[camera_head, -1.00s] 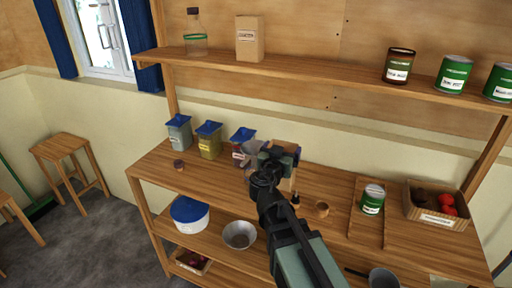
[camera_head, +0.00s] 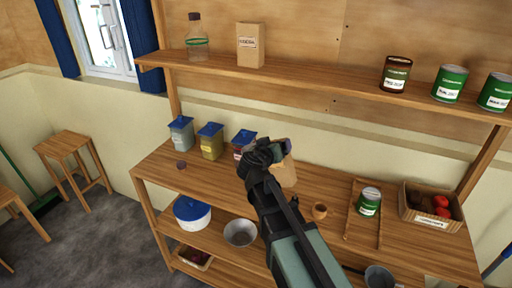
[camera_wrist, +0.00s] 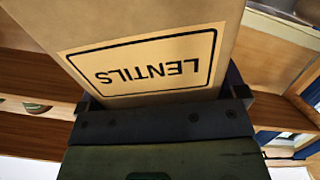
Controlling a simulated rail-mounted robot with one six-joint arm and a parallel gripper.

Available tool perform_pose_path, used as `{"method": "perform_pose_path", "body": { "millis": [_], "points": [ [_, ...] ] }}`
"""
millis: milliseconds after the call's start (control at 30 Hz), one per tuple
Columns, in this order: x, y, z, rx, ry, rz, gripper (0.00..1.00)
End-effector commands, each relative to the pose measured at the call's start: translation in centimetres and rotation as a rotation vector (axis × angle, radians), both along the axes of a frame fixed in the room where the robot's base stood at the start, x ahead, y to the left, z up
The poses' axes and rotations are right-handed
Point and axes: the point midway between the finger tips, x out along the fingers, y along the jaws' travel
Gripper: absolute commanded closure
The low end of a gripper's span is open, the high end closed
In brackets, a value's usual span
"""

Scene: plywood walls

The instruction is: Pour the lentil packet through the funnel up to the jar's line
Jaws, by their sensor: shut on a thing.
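My gripper (camera_head: 270,152) is shut on the lentil packet (camera_head: 288,174), above the middle of the counter. In the head view the packet is a tan shape mostly hidden behind my gripper. In the wrist view the packet (camera_wrist: 140,22) fills the upper middle, with its LENTILS label upside down, and my gripper (camera_wrist: 165,108) clamps its near end. The packet's mouth is out of view.
Blue-lidded containers (camera_head: 181,134), (camera_head: 210,142) and (camera_head: 243,140) stand at the counter's back left; the last is partly behind my gripper. A small brown pot (camera_head: 319,211), green can (camera_head: 369,201) and produce crate (camera_head: 430,222) stand right. The upper shelf (camera_head: 300,75) runs above.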

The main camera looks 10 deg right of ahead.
Motion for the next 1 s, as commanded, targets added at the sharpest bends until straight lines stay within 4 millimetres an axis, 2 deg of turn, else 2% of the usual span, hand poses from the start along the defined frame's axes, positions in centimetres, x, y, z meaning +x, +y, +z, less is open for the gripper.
{"method": "perform_pose_path", "body": {
  "millis": [333,400,1000],
  "points": [
    [1.9,0.9,-0.3,-0.066,0.158,0.002,0.67],
    [1.9,0.9,0.2,-0.080,0.189,0.000,0.67],
    [2.2,1.0,0.2,-0.109,0.254,0.001,0.67]
  ]
}}
